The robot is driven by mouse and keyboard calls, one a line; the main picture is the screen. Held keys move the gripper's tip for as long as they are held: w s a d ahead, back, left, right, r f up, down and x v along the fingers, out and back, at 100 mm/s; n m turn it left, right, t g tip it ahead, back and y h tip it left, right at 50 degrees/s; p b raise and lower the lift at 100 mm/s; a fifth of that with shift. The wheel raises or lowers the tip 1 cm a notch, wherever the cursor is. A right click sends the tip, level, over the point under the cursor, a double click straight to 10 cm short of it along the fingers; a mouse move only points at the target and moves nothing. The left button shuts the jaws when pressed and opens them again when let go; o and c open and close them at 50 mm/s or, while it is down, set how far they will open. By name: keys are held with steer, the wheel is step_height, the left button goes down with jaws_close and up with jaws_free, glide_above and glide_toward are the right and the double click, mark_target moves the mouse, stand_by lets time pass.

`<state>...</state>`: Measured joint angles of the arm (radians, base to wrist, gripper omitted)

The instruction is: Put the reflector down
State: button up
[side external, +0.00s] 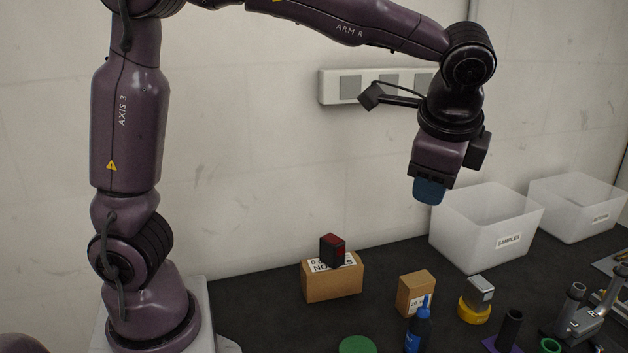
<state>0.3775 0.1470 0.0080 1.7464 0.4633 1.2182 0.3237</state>
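A small black block with a dark red face, which looks like the reflector (333,251), rests on top of a labelled cardboard box (331,281). My gripper (429,192) hangs high above the table, up and to the right of the reflector and well apart from it. A blue part shows at its tip. I cannot tell whether the fingers are open or shut, and I see no reflector at the tip.
Two translucent bins, one marked SAMPLES (487,226) and another (574,207), stand at the back right. A smaller carton (415,294), a blue bottle (418,328), a yellow ring base with a grey block (475,305), and metal parts (588,314) crowd the front right. Dark table shows left of the cardboard box.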

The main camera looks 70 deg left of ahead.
steer(key=s+a+n+t+h, duration=0.1)
steer(key=s+a+n+h, duration=0.1)
steer(key=s+n, duration=0.3)
steer(key=s+a+n+t+h, duration=0.2)
steer(key=s+a+n, duration=0.2)
steer(key=s, duration=0.9)
steer(key=shift+a+f+n, duration=0.4)
steer(key=shift+a+f, duration=0.05)
